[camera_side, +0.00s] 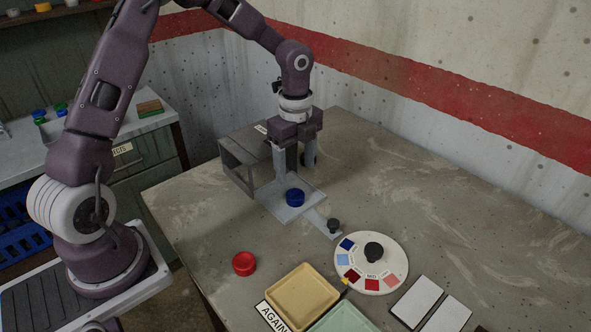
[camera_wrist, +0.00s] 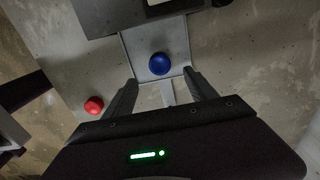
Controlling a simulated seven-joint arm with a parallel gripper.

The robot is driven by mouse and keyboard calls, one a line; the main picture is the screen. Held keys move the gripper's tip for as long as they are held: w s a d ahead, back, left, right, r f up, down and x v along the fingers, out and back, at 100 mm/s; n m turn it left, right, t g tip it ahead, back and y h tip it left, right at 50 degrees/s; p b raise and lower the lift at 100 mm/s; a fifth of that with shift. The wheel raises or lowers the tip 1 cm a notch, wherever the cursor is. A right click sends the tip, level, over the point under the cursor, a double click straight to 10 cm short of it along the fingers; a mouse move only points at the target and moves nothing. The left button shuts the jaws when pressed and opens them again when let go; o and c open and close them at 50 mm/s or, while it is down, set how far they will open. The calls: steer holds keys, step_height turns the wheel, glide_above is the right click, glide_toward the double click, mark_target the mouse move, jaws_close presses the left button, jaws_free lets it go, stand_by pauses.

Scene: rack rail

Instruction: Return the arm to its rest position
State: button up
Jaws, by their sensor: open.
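My gripper (camera_side: 296,163) is open and empty, pointing down above the table near the grey box. In the wrist view my gripper (camera_wrist: 160,85) shows two spread dark fingers, with a blue round piece (camera_wrist: 160,64) between and beyond them. The blue piece (camera_side: 295,197) sits on a flat grey tray (camera_side: 272,206) that extends out of the grey box (camera_side: 240,160). A dark knob (camera_side: 333,225) stands at the end of the tray's handle. A red round piece (camera_side: 244,263) lies on the table, left of the tray; it also shows in the wrist view (camera_wrist: 93,105).
A white dial (camera_side: 400,262) with coloured patches and a black knob stands at the right front. A yellow tray (camera_side: 302,297), a green tray (camera_side: 343,320) and white plates (camera_side: 417,302) lie at the front. The table's right rear is clear. A wall (camera_side: 430,90) stands behind.

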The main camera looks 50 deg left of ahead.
steer(key=s+d+r+n+t+y, duration=0.2)
steer(key=s+r+n, duration=0.6)
steer(key=s+r, duration=0.45)
steer(key=s+d+r+n+t+h, duration=0.2)
steer(key=s+r+n, duration=0.3)
steer(key=s+n, duration=0.5)
steer(key=s+d+t, duration=0.1)
steer(key=s, duration=0.2)
steer(key=shift+t, duration=0.3)
